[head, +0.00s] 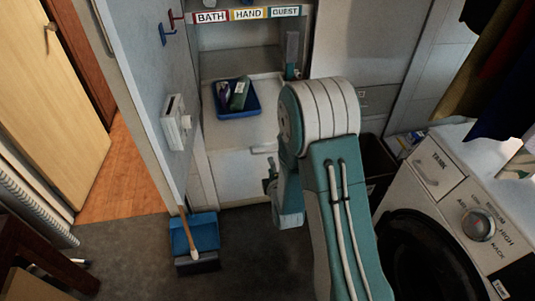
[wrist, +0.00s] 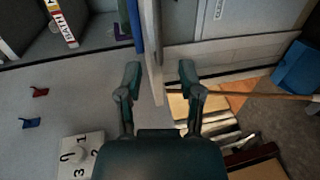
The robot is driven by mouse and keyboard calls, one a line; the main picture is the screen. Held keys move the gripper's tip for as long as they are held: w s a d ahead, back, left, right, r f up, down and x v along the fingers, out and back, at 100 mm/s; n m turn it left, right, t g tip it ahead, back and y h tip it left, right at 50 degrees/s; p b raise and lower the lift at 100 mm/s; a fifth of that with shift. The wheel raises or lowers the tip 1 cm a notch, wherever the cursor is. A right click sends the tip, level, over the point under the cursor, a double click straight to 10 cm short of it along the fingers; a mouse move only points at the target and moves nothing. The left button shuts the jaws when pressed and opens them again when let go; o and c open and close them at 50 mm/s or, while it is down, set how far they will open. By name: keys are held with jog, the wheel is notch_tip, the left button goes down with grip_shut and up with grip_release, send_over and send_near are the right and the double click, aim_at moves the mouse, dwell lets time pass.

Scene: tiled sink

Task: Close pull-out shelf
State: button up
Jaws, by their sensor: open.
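The pale pull-out shelf (head: 235,133) stands out below the towel-label strip in the head view, with a blue tray (head: 250,112) on it. A white front panel (head: 235,177) with a small handle (head: 264,148) shows below it. My gripper (head: 269,177) is low in front of this panel, just right of and below the handle. In the wrist view my gripper (wrist: 160,72) is open, its two fingers apart. A narrow pale edge (wrist: 152,60) lies between or behind them. I cannot tell which part this edge is or whether the fingers touch it.
A washing machine (head: 430,170) stands at the right and a dark bin (head: 377,165) beside my arm. A wall panel with hooks and a timer (head: 176,122) rises at the left. A blue dustpan (head: 200,232) leans below it. Dark floor (head: 130,250) is open in front.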

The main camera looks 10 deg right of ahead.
aim_at(267, 152)
jog(key=x, duration=0.8)
jog(key=shift+w+d, duration=0.15)
jog(key=shift+w, duration=0.1)
grip_shut()
